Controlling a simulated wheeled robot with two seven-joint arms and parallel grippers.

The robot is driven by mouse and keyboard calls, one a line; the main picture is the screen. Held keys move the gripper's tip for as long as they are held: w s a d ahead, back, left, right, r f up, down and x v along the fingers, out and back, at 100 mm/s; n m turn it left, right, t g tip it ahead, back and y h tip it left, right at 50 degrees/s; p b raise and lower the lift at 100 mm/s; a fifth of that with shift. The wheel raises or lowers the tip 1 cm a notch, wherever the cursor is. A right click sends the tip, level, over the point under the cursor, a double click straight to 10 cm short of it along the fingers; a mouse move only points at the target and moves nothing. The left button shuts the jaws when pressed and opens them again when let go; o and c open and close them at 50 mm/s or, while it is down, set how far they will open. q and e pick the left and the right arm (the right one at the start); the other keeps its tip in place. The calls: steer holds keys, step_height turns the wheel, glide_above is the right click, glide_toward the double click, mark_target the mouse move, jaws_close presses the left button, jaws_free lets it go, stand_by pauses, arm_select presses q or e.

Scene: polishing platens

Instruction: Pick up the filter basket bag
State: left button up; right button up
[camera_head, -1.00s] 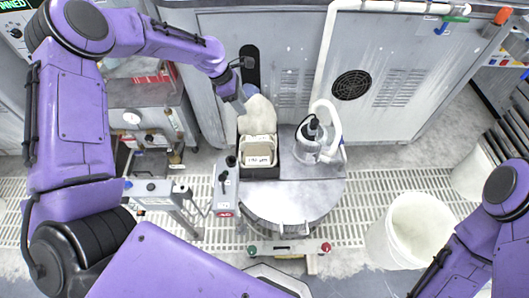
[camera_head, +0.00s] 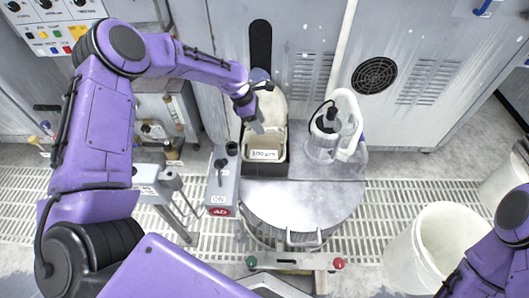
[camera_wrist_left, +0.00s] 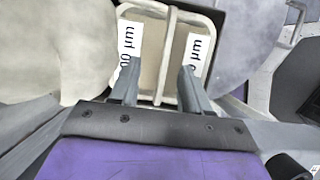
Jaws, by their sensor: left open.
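The filter basket bag (camera_head: 263,154), a cream basket with a pale rim and a white label, sits in a black box on the round grey platform. In the left wrist view its rim and centre bar (camera_wrist_left: 168,50) show between and beyond my fingers, with two labels partly hidden by them.
A pale rounded lump (camera_head: 272,106) stands just behind the basket and fills the wrist view's left (camera_wrist_left: 50,45). A clear pitcher with a white handle (camera_head: 322,147) stands right of the box. A grey control post (camera_head: 223,178) is close on the left. A white bucket (camera_head: 438,240) stands at right.

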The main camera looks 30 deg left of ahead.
arm_select(q)
steer(key=b, duration=0.2)
glide_above(265, 144)
steer(key=f, duration=0.2)
steer(key=a+f, duration=0.1)
steer(key=f, duration=0.1)
steer(key=shift+w+f, duration=0.1)
steer(key=shift+w, duration=0.15)
steer(key=shift+w+d+f, duration=0.15)
steer(key=shift+d+f, duration=0.1)
steer(key=shift+f, duration=0.15)
steer(key=shift+r, duration=0.1)
steer(key=shift+c, duration=0.4)
jaws_close()
